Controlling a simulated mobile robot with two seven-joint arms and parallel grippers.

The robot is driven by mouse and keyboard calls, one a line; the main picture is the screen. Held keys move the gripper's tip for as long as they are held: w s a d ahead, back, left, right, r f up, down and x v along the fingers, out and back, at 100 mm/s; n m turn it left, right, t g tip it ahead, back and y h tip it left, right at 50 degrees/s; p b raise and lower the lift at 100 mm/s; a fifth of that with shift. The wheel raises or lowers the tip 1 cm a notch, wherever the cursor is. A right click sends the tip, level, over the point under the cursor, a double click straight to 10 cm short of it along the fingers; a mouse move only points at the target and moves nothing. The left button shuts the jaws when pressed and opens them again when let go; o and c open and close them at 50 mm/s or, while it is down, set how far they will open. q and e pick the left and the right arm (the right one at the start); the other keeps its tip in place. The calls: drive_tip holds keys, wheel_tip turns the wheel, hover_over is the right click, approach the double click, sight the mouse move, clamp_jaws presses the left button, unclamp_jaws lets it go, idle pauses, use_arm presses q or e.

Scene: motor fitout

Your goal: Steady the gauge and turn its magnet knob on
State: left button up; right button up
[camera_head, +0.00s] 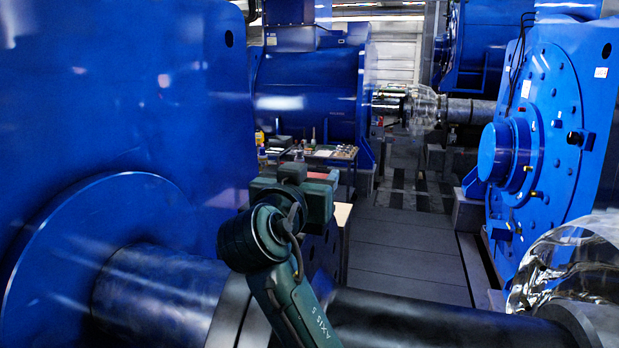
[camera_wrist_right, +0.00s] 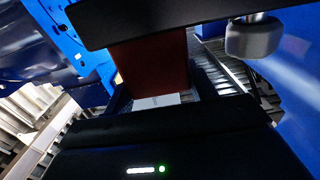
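My right gripper (camera_head: 316,192) is dark green in the head view, above the dark shaft at centre. Its fingers are not clear there. In the right wrist view, a dark red-brown block (camera_wrist_right: 150,72) stands between a dark bar at the top and my dark gripper body with a green light. I cannot tell whether the block is gripped or is part of the gauge. A grey rounded cylinder (camera_wrist_right: 253,37) hangs at the upper right; I cannot tell whether it is the magnet knob. No gauge dial is recognisable. My left gripper is not in view.
A large blue housing (camera_head: 110,95) fills the left, with a dark shaft (camera_head: 430,315) across the front. A blue flanged machine (camera_head: 550,120) stands right. A bench with small items (camera_head: 330,153) stands farther back. The grey walkway (camera_head: 405,250) between them is clear.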

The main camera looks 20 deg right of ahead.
drive_tip(key=c, duration=1)
drive_tip(key=o, duration=1)
drive_tip(key=c, duration=0.5)
